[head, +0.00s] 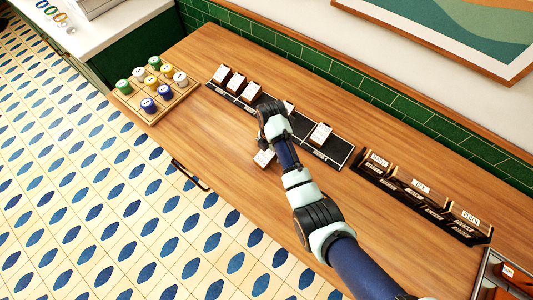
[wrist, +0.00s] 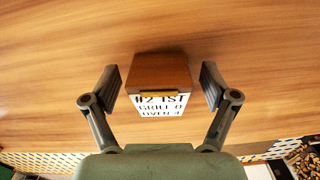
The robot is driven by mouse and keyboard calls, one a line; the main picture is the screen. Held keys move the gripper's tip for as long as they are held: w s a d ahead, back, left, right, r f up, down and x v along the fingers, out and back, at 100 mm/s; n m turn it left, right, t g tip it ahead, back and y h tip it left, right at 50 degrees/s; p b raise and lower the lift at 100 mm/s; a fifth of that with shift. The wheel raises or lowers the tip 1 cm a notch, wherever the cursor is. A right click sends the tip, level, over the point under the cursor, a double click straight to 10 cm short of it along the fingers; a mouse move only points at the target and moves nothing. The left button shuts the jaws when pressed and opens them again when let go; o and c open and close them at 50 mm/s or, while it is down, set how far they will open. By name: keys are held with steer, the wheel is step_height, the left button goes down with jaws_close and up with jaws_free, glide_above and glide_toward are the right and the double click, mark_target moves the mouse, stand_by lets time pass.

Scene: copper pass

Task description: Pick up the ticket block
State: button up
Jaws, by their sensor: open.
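The ticket block (wrist: 158,73) is a brown wooden block with a white printed ticket on its face, lettered "#2 1ST", "GRILL 0", "OVEN 4". In the wrist view it sits on the wooden counter between the two fingers of my gripper (wrist: 160,88). The fingers are open, with a gap on each side of the block. In the head view a white ticket face of the block (head: 263,158) shows on the counter just in front of the black rail, below my gripper (head: 266,146). My wrist hides most of the block there.
A black slotted rail (head: 341,150) runs behind, holding several similar ticket blocks (head: 320,134). A wooden board (head: 126,101) with coloured round pieces stands at left. A dark rack with labelled blocks (head: 420,187) stands at right. The counter's front is mostly clear.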

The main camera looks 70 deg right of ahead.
steer(key=c, duration=1.3)
step_height(320, 180, up, 10)
steer(key=shift+r+p, duration=0.25)
steer(key=shift+p, duration=0.85)
step_height(320, 180, up, 10)
steer(key=p, duration=0.8)
steer(key=shift+f, duration=0.2)
